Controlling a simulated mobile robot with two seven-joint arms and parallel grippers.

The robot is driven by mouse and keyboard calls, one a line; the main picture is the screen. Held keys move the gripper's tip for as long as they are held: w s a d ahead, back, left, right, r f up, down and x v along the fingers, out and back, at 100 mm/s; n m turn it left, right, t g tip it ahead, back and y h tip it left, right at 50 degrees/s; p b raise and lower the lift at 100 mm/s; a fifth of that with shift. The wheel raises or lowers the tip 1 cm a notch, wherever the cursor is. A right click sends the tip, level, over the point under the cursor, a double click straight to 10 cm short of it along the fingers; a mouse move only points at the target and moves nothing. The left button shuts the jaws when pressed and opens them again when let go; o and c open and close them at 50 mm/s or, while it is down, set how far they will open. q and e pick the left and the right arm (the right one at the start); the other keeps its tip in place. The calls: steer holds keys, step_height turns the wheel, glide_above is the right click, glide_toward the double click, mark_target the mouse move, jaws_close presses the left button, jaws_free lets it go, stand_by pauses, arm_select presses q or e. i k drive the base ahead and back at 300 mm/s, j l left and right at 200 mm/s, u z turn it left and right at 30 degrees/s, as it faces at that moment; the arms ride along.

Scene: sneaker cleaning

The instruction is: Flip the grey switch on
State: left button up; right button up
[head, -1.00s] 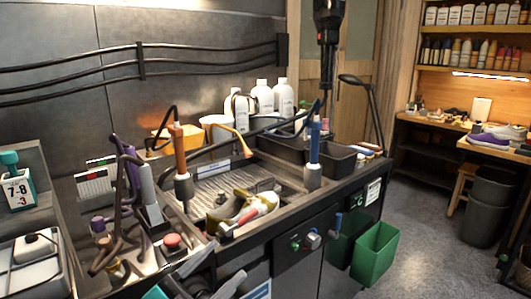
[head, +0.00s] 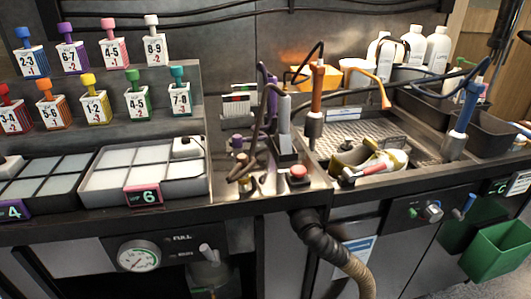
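I cannot tell for sure which part is the grey switch. A grey lever (head: 207,253) stands out from the cabinet front, right of a round gauge (head: 139,256). A grey knob (head: 432,211) sits on the front panel at the right, beside a blue-handled lever (head: 464,207). A row of small label boxes with coloured tops stands at the upper left; one has a pale grey-white top (head: 152,21) and is marked 8-9. A small white device (head: 187,147) lies in the tray marked 6. Neither of my grippers is in view.
A sneaker (head: 368,160) lies in the grated sink. A red button (head: 298,174) and upright tools stand left of it. A black hose (head: 320,237) hangs in front of the cabinet. A green bin (head: 497,250) is at the lower right.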

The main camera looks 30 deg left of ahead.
mark_target(214, 254)
steer(key=u, duration=1.35)
